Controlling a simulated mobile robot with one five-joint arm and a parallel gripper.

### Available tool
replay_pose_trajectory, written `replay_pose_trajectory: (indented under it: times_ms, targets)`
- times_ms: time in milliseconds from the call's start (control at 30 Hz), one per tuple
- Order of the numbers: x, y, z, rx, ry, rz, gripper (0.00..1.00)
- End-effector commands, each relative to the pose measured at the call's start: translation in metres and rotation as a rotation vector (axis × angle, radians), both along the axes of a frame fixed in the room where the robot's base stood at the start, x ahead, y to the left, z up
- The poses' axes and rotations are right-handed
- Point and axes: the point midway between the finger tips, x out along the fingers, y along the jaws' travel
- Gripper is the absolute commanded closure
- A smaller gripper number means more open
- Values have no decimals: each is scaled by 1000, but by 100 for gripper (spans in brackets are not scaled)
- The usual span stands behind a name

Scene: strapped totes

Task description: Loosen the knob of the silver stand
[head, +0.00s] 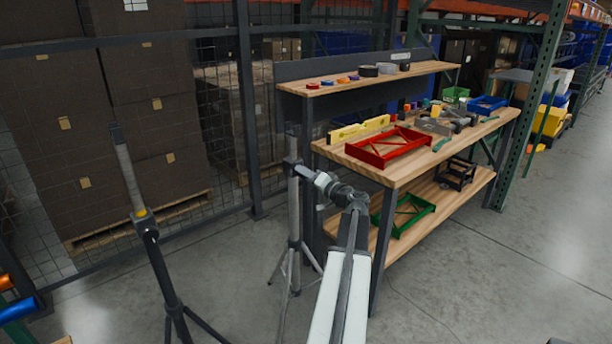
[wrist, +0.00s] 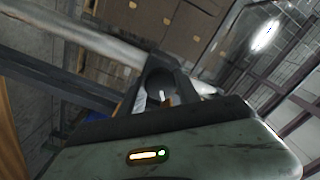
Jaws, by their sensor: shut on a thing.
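The silver stand (head: 294,225) stands upright left of the workbench, with a grey pole and splayed tripod legs. Its dark collar lies near the top, beside my gripper (head: 308,172). In the wrist view its pole (wrist: 75,35) runs slanted across the upper left. A dark round knob (wrist: 162,78) sits between the fingers of my gripper (wrist: 160,98), which is shut on it. In the head view the knob is hidden by my gripper. How far the knob is turned cannot be told.
The workbench (head: 410,172) on the right carries a red tray (head: 388,158), a yellow level (head: 358,129) and tools. Mesh fencing and stacked boxes (head: 110,110) stand behind.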

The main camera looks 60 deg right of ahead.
Motion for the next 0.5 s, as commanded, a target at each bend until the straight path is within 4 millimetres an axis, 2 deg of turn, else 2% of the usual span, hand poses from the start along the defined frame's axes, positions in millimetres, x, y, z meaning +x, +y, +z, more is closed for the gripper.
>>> replay_pose_trajectory:
  times_ms: [500]
  targets:
    - [-1,0,-2,-405,138,2,100]
